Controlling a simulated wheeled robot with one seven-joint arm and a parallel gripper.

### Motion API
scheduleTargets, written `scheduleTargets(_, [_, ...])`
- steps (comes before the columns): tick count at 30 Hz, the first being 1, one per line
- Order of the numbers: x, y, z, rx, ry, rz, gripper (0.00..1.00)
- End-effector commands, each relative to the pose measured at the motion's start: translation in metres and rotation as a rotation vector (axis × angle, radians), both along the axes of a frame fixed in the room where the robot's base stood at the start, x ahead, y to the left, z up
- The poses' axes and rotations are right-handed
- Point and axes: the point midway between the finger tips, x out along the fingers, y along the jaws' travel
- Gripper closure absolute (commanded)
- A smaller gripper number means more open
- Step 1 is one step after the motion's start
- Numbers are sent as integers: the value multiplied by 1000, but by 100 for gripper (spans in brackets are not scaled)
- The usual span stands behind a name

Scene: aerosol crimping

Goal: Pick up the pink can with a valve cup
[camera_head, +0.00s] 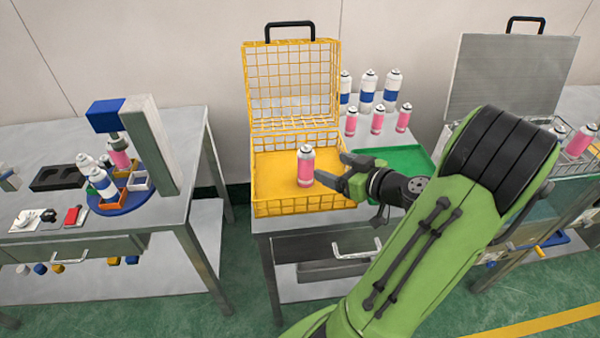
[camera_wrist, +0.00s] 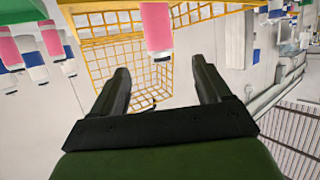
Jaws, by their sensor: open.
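A pink can (camera_head: 305,168) with a white band and a grey, dark-rimmed top that looks like a valve cup stands upright in the yellow wire basket (camera_head: 266,207). It also shows in the wrist view, upside down, as the pink can (camera_wrist: 157,27) at the top middle. My gripper (camera_head: 334,167) is just right of the can in the head view, its fingers pointing at it. In the wrist view my gripper (camera_wrist: 160,70) is open and empty, with the can ahead between the finger lines. Whether a finger touches it I cannot tell.
The basket's raised lid (camera_head: 292,85) stands behind. Several blue-and-white and pink cans, such as one pink can (camera_head: 404,118), stand behind and right of the basket. A green tray (camera_head: 412,160) lies right. A left table holds a blue turntable (camera_head: 122,205) under a press (camera_head: 150,145).

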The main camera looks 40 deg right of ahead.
Motion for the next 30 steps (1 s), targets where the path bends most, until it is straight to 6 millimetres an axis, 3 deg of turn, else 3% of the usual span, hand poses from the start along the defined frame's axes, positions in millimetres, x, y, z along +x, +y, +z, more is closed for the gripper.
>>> scheduleTargets(3, [29,2,-11,2,0,8,23])
scheduleTargets(16, [95,1,-29,1,2,6,23])
scheduleTargets(25, [105,0,-32,1,3,1,23])
scheduleTargets(30, [104,0,-32,0,3,1,49])
